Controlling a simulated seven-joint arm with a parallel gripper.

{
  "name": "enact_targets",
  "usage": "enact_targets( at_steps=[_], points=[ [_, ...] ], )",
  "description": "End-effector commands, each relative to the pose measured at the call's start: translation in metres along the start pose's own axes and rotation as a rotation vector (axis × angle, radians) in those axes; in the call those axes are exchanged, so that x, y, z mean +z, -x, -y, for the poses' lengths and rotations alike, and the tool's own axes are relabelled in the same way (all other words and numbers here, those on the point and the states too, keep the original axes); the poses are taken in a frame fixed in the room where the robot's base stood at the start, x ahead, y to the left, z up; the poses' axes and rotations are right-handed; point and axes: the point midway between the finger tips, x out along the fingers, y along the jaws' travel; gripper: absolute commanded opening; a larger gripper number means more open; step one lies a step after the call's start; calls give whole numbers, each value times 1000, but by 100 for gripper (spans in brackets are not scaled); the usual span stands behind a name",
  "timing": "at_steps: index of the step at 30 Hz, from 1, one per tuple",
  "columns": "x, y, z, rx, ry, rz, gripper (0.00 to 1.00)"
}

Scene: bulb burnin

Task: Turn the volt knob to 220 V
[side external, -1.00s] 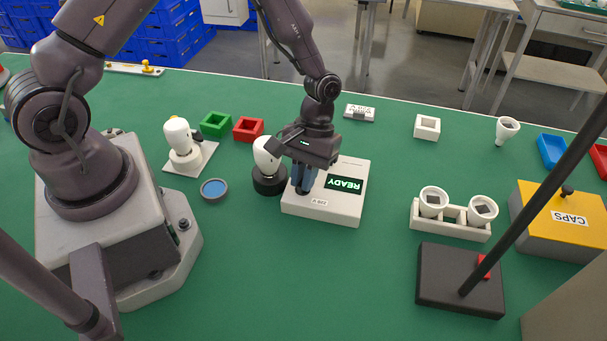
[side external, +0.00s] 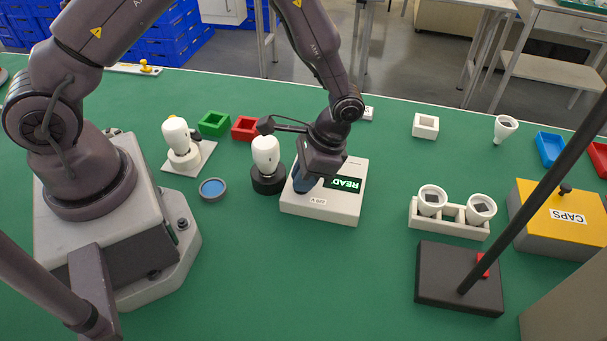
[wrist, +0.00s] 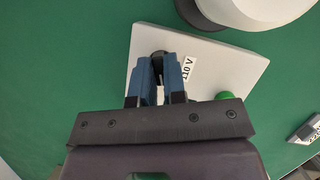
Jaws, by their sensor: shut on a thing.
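The white tester box (side external: 320,209) sits on the green table with a lit screen (side external: 347,184); the visible letters read "READ", and my arm covers part of it. A front label reading 220 V (side external: 318,201) shows in the side view. In the wrist view a 110 V label (wrist: 188,68) lies right of the dark volt knob (wrist: 158,60). My gripper (wrist: 158,75) has its blue fingers shut on the knob from both sides. In the side view my gripper (side external: 303,186) covers the knob, so its pointer direction is hidden.
A white bulb in a black socket (side external: 267,160) stands close to the box's left side. A blue-topped dish (side external: 213,189) lies further left. The table in front of the box is clear.

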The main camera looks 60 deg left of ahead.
Motion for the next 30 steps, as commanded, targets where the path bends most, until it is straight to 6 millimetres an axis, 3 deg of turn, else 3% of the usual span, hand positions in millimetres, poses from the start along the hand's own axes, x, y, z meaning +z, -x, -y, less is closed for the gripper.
enact_targets(
  at_steps=[18,30],
  points=[
    [3,-4,-3,-217,-540,10,0],
    [4,-5,-3,-317,-784,11,0]
  ],
)
